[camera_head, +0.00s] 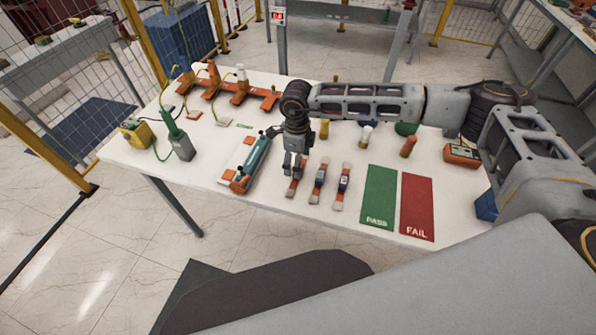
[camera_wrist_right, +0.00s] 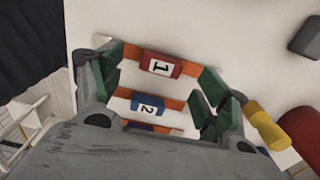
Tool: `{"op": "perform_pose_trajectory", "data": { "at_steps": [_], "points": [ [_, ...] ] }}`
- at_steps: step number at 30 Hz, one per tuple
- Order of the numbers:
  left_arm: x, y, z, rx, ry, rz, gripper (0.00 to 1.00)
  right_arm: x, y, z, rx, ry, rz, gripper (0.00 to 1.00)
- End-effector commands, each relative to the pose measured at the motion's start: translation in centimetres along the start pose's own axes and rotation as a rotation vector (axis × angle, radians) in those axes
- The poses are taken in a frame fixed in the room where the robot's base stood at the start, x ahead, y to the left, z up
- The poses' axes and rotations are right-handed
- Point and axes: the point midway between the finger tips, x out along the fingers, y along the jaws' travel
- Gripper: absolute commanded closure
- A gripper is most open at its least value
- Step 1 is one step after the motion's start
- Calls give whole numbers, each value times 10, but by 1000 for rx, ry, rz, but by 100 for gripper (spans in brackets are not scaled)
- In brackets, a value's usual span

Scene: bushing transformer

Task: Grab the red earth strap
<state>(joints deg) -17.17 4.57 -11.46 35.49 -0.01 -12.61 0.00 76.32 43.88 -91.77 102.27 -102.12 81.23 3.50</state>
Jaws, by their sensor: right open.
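The red earth strap, orange with pale ends and a red band marked 1 (camera_wrist_right: 160,65), lies on the white table. In the head view its lower part (camera_head: 296,188) shows, and my right gripper hides the rest. My right gripper (camera_head: 293,174) is open above the strap, pointing down. In the right wrist view its green-padded fingers (camera_wrist_right: 158,88) stand apart at either side, with the red strap showing across the gap between them. Whether they touch it cannot be told. My left gripper is not in view.
A blue-banded strap marked 2 (camera_wrist_right: 148,105) and a purple-banded strap (camera_head: 343,184) lie alongside. A teal cylindrical tool (camera_head: 252,164) lies close on the left. Green PASS (camera_head: 378,198) and red FAIL (camera_head: 417,205) mats lie to the right. Orange stands (camera_head: 239,95) are at the back.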

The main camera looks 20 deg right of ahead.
Motion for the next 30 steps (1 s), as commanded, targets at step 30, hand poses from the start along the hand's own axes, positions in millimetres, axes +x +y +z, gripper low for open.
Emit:
{"op": "perform_pose_trajectory", "data": {
  "at_steps": [30],
  "points": [
    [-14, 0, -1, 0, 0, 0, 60, 39, -2, -2, 1, 0, 0, 37]
  ]
}}
